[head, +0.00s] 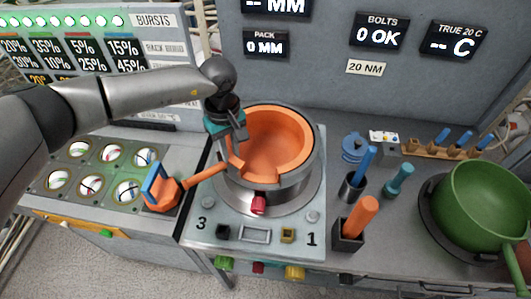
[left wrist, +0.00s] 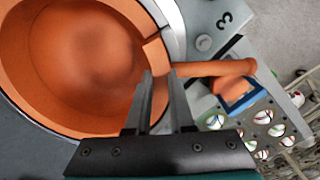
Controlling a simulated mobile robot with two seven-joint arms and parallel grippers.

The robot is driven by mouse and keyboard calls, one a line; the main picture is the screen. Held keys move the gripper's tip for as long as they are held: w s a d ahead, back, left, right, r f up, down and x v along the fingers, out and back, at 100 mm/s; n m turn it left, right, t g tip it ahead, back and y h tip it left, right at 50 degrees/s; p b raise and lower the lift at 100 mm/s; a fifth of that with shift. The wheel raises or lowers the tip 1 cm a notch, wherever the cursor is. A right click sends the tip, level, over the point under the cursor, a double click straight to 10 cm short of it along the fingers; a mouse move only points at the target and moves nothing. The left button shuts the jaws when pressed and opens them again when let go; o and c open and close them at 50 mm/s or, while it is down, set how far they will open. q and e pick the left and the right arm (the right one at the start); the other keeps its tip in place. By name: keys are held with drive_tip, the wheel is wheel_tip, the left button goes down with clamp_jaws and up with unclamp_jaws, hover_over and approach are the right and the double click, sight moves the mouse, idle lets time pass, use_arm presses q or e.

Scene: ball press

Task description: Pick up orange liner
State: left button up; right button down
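The orange liner (head: 268,140) is a bowl-shaped lining seated inside a round metal pot on the press. It fills the left of the left wrist view (left wrist: 85,60), with a notch in its rim. My left gripper (head: 228,158) points down at the liner's left rim. In the left wrist view its two dark fingers (left wrist: 160,76) stand apart beside the rim, with a gap between them. I cannot tell whether they touch the rim. An orange bar (head: 205,174) runs from beside the fingertips to an orange and blue piece (head: 163,193). My right gripper is not in view.
The press plate (head: 206,240) carries small knobs and a red front knob (head: 259,204). A tray of striped balls (head: 88,157) lies left. Blue and orange handled tools (head: 360,217) stand in dark holders to the right, with a green pot (head: 485,205) beyond.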

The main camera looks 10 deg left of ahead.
use_arm(q)
clamp_jaws()
drive_tip(key=shift+w, duration=0.1)
idle(0.8)
